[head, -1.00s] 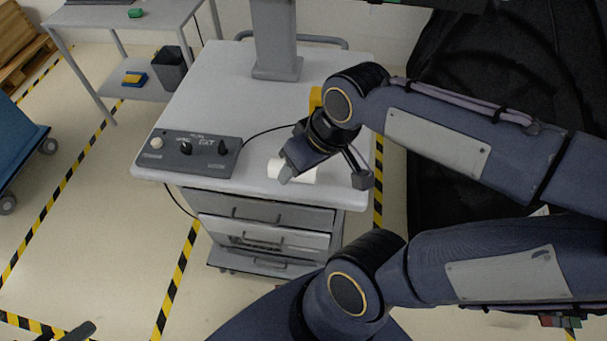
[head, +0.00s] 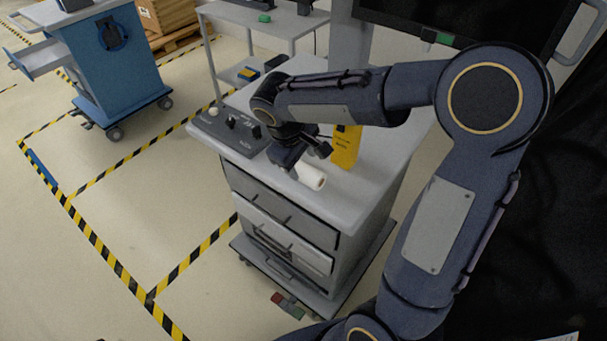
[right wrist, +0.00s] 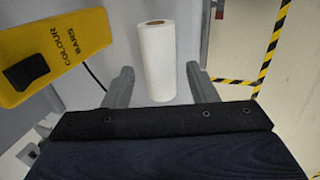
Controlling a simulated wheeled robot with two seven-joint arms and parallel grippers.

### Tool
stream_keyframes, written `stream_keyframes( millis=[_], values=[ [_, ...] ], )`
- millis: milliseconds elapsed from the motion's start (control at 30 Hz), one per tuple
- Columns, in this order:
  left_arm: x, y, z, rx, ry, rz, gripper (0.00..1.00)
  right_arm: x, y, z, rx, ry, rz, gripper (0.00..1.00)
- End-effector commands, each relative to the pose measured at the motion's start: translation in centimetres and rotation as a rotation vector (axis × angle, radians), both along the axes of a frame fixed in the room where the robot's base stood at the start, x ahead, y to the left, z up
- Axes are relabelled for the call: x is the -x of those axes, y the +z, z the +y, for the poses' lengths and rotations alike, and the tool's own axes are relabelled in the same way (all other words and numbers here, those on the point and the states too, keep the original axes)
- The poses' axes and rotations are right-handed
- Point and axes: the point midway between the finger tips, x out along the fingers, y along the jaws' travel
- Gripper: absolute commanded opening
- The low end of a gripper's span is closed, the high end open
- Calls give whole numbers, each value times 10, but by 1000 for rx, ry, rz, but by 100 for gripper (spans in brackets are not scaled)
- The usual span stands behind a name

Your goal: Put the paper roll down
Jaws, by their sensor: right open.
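The white paper roll (head: 311,175) lies on the grey cart top (head: 365,180) near its front edge in the head view. In the right wrist view the paper roll (right wrist: 158,62) shows its brown core end and sits between and beyond the two fingertips. My right gripper (head: 305,155) is above the cart, right at the roll; in the right wrist view its fingers (right wrist: 158,85) are spread wide, with a gap on each side of the roll. The gripper hides part of the roll in the head view. My left gripper is not in view.
A yellow box (head: 346,147) marked "colour bars" stands close to the roll. A dark control box (head: 228,132) with knobs lies at the cart's left. A blue cart (head: 118,60) stands at the far left, with open taped floor between.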

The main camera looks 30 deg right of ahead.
Motion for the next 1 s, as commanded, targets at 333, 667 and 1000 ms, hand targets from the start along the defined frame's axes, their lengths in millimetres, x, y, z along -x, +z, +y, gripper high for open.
stream_keyframes(
  millis=[333, 667, 1000],
  values=[
    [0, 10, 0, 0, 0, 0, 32, -7, -45, -15, -1, -2, 4, 52],
    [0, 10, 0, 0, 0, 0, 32, -8, -53, -17, -2, -2, -1, 52],
    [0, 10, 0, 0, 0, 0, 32, -9, -52, -17, -2, -1, -2, 11]
  ],
)
